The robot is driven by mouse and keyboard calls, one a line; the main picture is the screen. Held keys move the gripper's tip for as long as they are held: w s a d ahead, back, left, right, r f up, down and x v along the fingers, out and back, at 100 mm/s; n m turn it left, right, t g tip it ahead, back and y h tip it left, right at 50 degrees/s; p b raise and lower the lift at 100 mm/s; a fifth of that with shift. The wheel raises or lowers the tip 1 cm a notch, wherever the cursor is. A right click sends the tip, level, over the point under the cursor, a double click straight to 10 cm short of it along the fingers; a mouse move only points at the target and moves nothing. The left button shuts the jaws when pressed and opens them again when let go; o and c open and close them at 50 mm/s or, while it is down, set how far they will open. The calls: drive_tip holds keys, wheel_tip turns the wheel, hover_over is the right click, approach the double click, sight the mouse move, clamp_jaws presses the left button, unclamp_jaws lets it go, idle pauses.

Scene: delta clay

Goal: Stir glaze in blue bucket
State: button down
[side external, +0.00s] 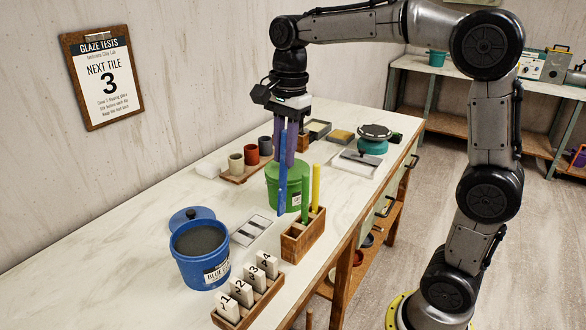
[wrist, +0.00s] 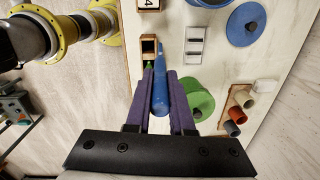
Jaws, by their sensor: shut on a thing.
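The blue bucket (side external: 203,257) stands open on the left of the table, filled with dark grey glaze (side external: 199,240). Its blue lid (side external: 191,218) lies behind it. The bucket shows only in part at the top edge of the wrist view (wrist: 246,24). My gripper (side external: 287,160) is shut on a blue stick (side external: 282,175), which hangs upright in front of the green bucket (side external: 302,189). The stick also shows between my purple fingers in the wrist view (wrist: 160,85). A wooden holder (side external: 302,236) just below it carries a green stick (side external: 305,203) and a yellow stick (side external: 316,187).
A rack of numbered white tiles (side external: 247,298) stands at the front, right of the blue bucket. A flat grey-and-white card (side external: 251,230) lies between bucket and holder. Small cups (side external: 251,154) stand on a tray behind the green bucket. A turntable (side external: 374,138) is farther back.

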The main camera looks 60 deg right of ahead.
drive_tip(key=w+a+r+n+t, duration=0.1)
drive_tip(key=w+a+r, duration=0.3)
drive_tip(key=w+a, duration=0.75)
wheel_tip(320, 180, down, 14)
drive_tip(key=s+a, duration=0.1)
drive_tip(key=shift+s+a+y, duration=0.3)
drive_tip(key=shift+a, duration=0.05)
idle(0.5)
drive_tip(key=shift+a+r, duration=0.1)
idle(0.4)
